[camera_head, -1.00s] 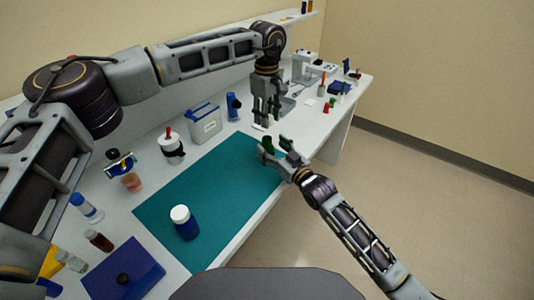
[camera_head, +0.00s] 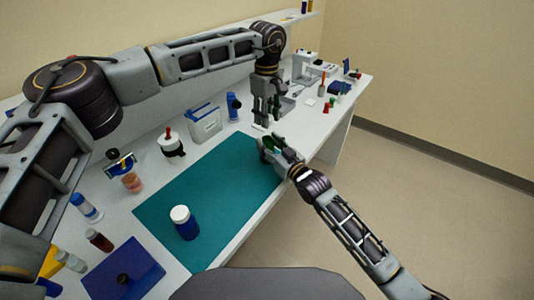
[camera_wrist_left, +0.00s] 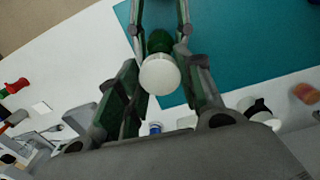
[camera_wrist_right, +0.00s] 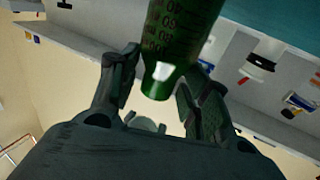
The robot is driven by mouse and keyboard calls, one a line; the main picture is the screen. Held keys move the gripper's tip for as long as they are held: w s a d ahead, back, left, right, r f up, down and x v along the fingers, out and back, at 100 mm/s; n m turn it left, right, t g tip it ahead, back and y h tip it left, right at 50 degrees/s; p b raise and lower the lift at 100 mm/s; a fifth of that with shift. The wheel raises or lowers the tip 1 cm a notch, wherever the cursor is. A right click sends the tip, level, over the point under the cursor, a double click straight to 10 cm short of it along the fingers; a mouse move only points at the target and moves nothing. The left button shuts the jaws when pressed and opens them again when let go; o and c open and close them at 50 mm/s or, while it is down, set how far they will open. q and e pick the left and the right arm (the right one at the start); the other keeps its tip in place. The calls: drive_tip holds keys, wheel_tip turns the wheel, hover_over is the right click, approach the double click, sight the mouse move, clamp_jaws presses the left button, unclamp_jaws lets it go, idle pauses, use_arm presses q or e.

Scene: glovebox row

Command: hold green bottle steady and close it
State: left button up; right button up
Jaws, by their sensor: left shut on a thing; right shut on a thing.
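The green bottle (camera_wrist_right: 175,40) has dark graduation marks and sits between the fingers of my right gripper (camera_head: 272,146), which is shut on it. It fills the upper middle of the right wrist view, and its green also shows beyond a white cap (camera_wrist_left: 159,74) in the left wrist view (camera_wrist_left: 159,40). My left gripper (camera_head: 262,121) points down just above my right one and is shut on the white cap. The cap covers part of the bottle from the left wrist camera. I cannot tell whether cap and bottle touch.
A teal mat (camera_head: 215,185) lies on the white bench, with a blue white-capped bottle (camera_head: 186,224) on it. A clear box (camera_head: 204,122), a blue case (camera_head: 122,270) and several small bottles stand around it. Most of the mat is free.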

drive_tip(key=c, duration=0.6)
use_arm(q)
drive_tip(key=shift+f, duration=2.5)
use_arm(e)
drive_tip(key=shift+f, duration=0.1)
use_arm(q)
drive_tip(key=shift+f, duration=0.1)
